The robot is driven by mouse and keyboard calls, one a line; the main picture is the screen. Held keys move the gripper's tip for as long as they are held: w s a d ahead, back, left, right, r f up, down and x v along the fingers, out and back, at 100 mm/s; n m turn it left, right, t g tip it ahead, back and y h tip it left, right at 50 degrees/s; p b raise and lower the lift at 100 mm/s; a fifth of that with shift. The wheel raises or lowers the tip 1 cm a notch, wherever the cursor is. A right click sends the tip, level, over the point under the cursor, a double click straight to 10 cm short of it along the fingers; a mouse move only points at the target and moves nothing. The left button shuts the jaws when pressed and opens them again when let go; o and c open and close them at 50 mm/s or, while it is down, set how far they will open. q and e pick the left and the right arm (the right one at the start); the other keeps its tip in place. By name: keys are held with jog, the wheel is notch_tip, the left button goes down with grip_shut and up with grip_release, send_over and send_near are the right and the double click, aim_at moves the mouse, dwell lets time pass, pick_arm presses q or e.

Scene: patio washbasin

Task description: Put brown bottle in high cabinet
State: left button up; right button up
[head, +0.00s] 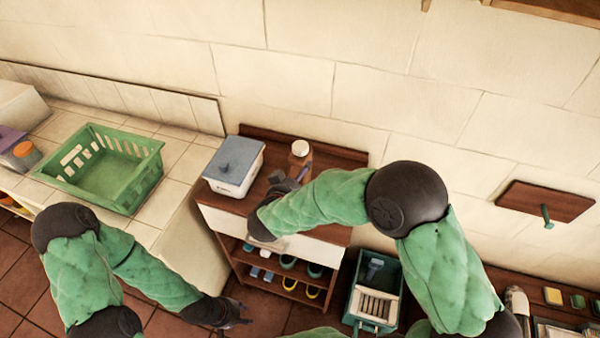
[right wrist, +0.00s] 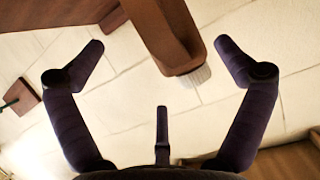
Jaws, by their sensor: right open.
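The brown bottle (head: 294,161) with a white cap stands on top of the low wooden shelf unit (head: 222,222) against the wall, partly hidden by my right gripper. In the right wrist view the bottle (right wrist: 163,32) lies between and beyond the spread fingers, its ribbed cap facing down in the picture. My right gripper (head: 294,178) is open beside the bottle and empty. My left gripper (head: 240,313) hangs low in front of the shelf unit; its jaws are too small to tell. A wooden edge at the top right (head: 545,9) may belong to the high cabinet; no opening shows.
A white box with a grey-blue lid (head: 236,164) stands left of the bottle. A green basket (head: 105,170) sits on the tiled counter (head: 158,214). A green crate (head: 357,293) stands right of the shelf unit. A wooden wall board with a green peg (head: 540,200) is at right.

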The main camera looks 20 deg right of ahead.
jog(key=b+x, duration=0.1)
jog(key=x, duration=0.6)
jog(key=shift+w+f+b, duration=0.25)
jog(key=shift+b, duration=0.1)
jog(key=c, duration=1.6)
jog(key=shift+w+r, duration=0.1)
jog(key=shift+r, duration=0.15)
